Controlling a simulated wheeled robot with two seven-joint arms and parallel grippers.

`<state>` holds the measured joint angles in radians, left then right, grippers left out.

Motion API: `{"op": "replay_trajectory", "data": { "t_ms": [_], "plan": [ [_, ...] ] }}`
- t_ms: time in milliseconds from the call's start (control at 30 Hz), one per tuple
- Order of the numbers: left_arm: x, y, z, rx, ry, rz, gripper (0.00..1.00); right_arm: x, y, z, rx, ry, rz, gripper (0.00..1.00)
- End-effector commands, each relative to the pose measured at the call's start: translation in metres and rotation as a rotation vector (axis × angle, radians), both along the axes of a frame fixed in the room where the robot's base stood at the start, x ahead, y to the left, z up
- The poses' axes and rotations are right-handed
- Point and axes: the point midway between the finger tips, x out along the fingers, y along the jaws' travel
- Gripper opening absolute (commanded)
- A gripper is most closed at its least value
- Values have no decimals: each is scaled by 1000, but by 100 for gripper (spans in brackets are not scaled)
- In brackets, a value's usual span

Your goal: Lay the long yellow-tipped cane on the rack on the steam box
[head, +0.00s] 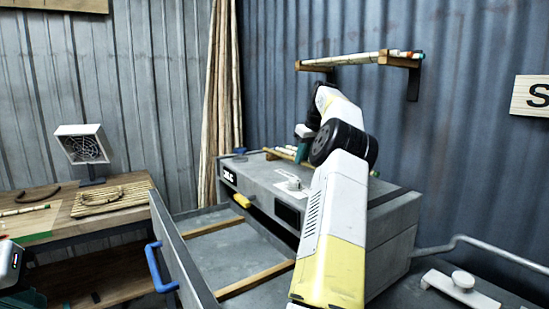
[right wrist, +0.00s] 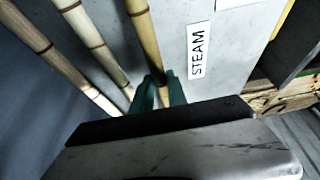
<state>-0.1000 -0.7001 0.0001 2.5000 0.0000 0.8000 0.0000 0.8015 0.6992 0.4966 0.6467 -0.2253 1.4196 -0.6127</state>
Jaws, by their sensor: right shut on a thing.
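My right gripper (head: 303,152) is at the far part of the grey box top, partly hidden by my own arm. In the right wrist view its green fingers (right wrist: 158,92) are shut on a tan cane (right wrist: 146,40). The held cane's ends are out of view, so its tip colour cannot be told. The grey steam box surface (right wrist: 228,45) carries a STEAM label (right wrist: 199,50). My left gripper (head: 32,298) shows partly at the lower left edge; its jaw opening is unclear.
Two more canes (right wrist: 88,46) (right wrist: 45,50) lie left of the held one. A wall rack (head: 315,67) bears canes (head: 350,59). An open grey trough (head: 205,250) has wooden slats (head: 255,279).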

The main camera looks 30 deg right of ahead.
Motion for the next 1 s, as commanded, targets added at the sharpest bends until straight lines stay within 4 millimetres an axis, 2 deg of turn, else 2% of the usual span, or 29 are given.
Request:
{"op": "replay_trajectory", "data": {
  "t_ms": [367, 400, 467, 500, 867, 1000],
  "plan": [
    [0, 0, 0, 0, 0, 0, 0, 0, 0, -3, -1, -1, 0, 0],
    [0, 0, 0, 0, 0, 0, 0, 0, 0, -3, -1, -1, 0, 26],
    [0, 0, 0, 0, 0, 0, 0, 0, 0, -3, -1, -1, 0, 38],
    [0, 0, 0, 0, 0, 0, 0, 0, 0, -3, -1, -1, 0, 40],
    [0, 0, 0, 0, 0, 0, 0, 0, 0, 0, 0, -1, 0, 40],
    [0, 0, 0, 0, 0, 0, 0, -2, 14, 16, -3, -2, 3, 40]
  ]
}}
